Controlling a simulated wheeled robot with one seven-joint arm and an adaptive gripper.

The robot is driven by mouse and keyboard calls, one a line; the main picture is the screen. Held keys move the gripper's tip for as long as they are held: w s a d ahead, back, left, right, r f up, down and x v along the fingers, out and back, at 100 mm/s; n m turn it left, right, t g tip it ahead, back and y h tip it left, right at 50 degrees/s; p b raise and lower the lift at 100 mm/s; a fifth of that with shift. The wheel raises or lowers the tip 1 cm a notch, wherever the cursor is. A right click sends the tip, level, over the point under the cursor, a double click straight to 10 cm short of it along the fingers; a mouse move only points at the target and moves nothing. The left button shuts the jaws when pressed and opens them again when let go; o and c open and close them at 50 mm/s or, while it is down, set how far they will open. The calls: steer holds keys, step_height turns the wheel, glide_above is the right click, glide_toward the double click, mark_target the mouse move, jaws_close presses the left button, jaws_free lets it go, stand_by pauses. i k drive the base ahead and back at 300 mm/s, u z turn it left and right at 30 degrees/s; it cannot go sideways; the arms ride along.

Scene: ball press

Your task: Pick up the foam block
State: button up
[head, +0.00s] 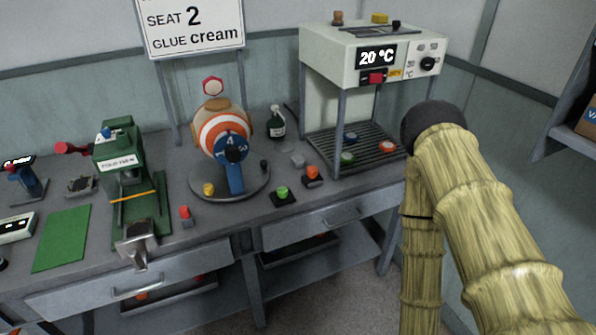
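No other thing is clearly a foam block. My arm fills the right side of the picture, in front of the bench's right end. My gripper is out of view, so I cannot see whether it holds anything.
A white machine reading 20 °C (345,45) stands over a slatted rack (325,140). A striped ball on a round stand (222,135), a green press (125,165), a dark bottle (277,125) and several coloured buttons crowd the bench (225,215). A green mat (62,238) lies left.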

mark_target(297, 161)
steer(key=k, duration=1.1)
steer(key=u, duration=0.85)
steer(key=i, duration=1.85)
steer(key=z, duration=0.35)
